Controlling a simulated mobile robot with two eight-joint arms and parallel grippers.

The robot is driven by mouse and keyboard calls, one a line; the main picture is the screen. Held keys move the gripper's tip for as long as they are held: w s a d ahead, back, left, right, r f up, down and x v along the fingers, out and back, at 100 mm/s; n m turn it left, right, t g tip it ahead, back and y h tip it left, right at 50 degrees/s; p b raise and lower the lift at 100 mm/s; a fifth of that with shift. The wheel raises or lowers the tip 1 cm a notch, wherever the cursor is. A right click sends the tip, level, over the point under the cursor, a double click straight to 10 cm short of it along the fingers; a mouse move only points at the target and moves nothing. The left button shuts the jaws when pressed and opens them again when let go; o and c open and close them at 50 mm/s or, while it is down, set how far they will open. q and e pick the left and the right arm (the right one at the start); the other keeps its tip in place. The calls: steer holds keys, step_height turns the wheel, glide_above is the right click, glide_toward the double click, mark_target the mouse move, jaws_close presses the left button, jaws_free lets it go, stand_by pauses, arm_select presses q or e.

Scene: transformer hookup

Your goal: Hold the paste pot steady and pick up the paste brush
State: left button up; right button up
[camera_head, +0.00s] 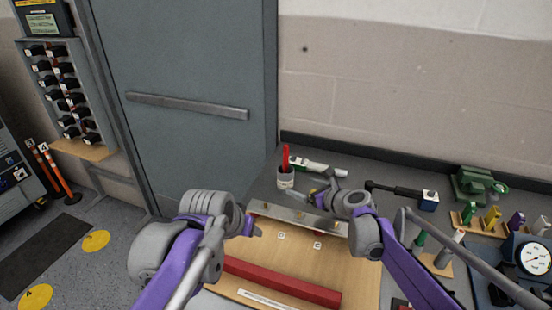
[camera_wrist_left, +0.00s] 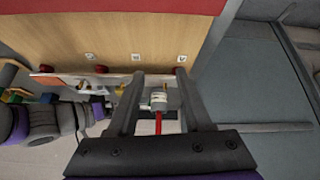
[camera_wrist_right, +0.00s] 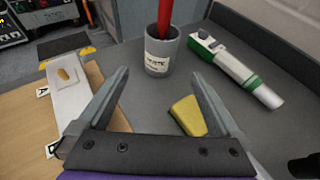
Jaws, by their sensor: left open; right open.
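The paste pot (camera_head: 285,182), a light cup with a dark-lettered label, stands upright at the back left of the bench. The paste brush (camera_head: 286,157) stands in it; only its red handle shows. My right gripper (camera_wrist_right: 160,74) is open and empty, with the pot (camera_wrist_right: 158,56) and brush (camera_wrist_right: 165,14) ahead of its fingertips, apart from them. My left gripper (camera_wrist_left: 158,74) is open and lower left of the pot in the head view. In the left wrist view the pot (camera_wrist_left: 158,102) shows between its fingers; I cannot tell any contact.
A yellow block (camera_wrist_right: 188,116) lies near the right gripper's right finger. A green-and-white tool (camera_head: 318,168) lies right of the pot. A metal strip (camera_head: 300,218) edges the wooden board (camera_head: 300,262), which carries a red bar (camera_head: 280,282). A green vise (camera_head: 478,184) stands farther right.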

mark_target(290, 182)
steer(key=shift+w, duration=0.1)
steer(key=shift+a+f, duration=0.1)
steer(key=x, duration=1)
steer(key=shift+w+a+f, duration=0.1)
steer(key=shift+w+f, duration=0.05)
steer(key=shift+w, duration=0.1)
arm_select(q)
steer(key=w+d+r+t, duration=0.1)
steer(key=w+d+r, duration=0.2)
steer(key=w, duration=0.7)
steer(key=w+d+r+m+t+h, duration=0.1)
steer(key=w+d+r+t, duration=0.1)
steer(key=w, duration=0.8)
steer(key=shift+w+d+r+m, duration=0.3)
steer(key=shift+w+d+r, duration=0.15)
steer(key=shift+r, duration=0.1)
